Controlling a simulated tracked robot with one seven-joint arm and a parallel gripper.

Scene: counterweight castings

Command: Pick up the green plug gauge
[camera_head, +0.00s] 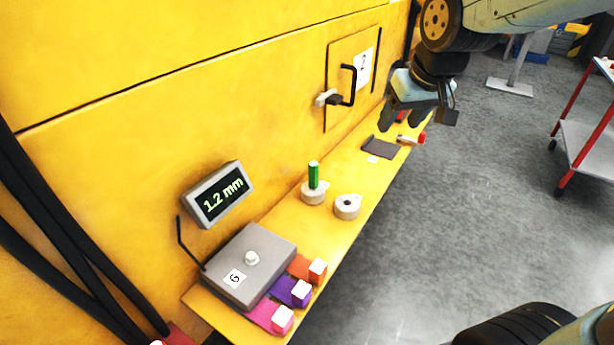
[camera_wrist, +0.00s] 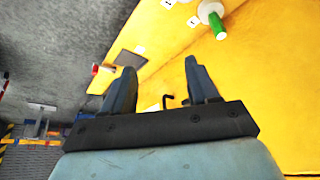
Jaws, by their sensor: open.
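The green plug gauge (camera_head: 313,175) stands upright in a white round holder (camera_head: 313,195) on the yellow shelf in the head view. In the wrist view the green plug gauge (camera_wrist: 216,25) shows near the top edge, beyond the fingers, with its white holder (camera_wrist: 209,9). My gripper (camera_head: 402,122) is open and empty, above the far end of the shelf, well apart from the gauge. Its two fingers (camera_wrist: 162,88) show spread in the wrist view, with nothing between them.
A second white ring (camera_head: 347,207) sits right of the gauge. A grey box (camera_head: 246,264) and orange, purple and pink pieces lie nearer. A display (camera_head: 218,194) reads 1.2 mm. A dark plate (camera_head: 381,147) and a red-ended item (camera_head: 411,139) lie near my gripper. A black door handle (camera_head: 350,85) juts from the wall.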

